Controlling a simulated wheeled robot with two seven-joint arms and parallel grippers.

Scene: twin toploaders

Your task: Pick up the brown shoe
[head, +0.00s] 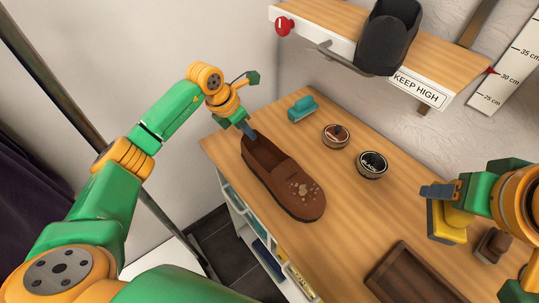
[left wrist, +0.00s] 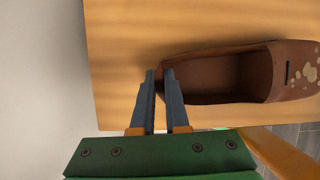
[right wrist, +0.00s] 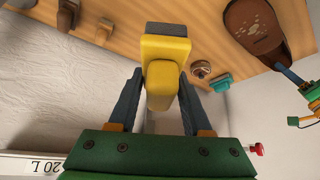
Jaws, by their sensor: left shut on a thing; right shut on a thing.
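The brown shoe (head: 284,178), with pale spots on its toe, lies on the wooden table top with its toe towards the lower right in the head view. My left gripper (head: 248,130) is at its heel end. In the left wrist view, the shoe (left wrist: 225,75) has its heel rim between the tips of my left gripper (left wrist: 160,74), which is shut on it. Whether the sole is clear of the table I cannot tell. My right gripper (head: 437,192) is shut on a yellow block-like thing (right wrist: 165,50), at the table's right side.
A teal brush-like thing (head: 301,107) and two round tins (head: 336,136), (head: 372,164) lie beyond the shoe. A brown tray (head: 412,275) and a small brown brush (head: 492,246) are at the lower right. A dark shoe (head: 388,40) stands on the wall shelf (head: 452,60) marked KEEP HIGH.

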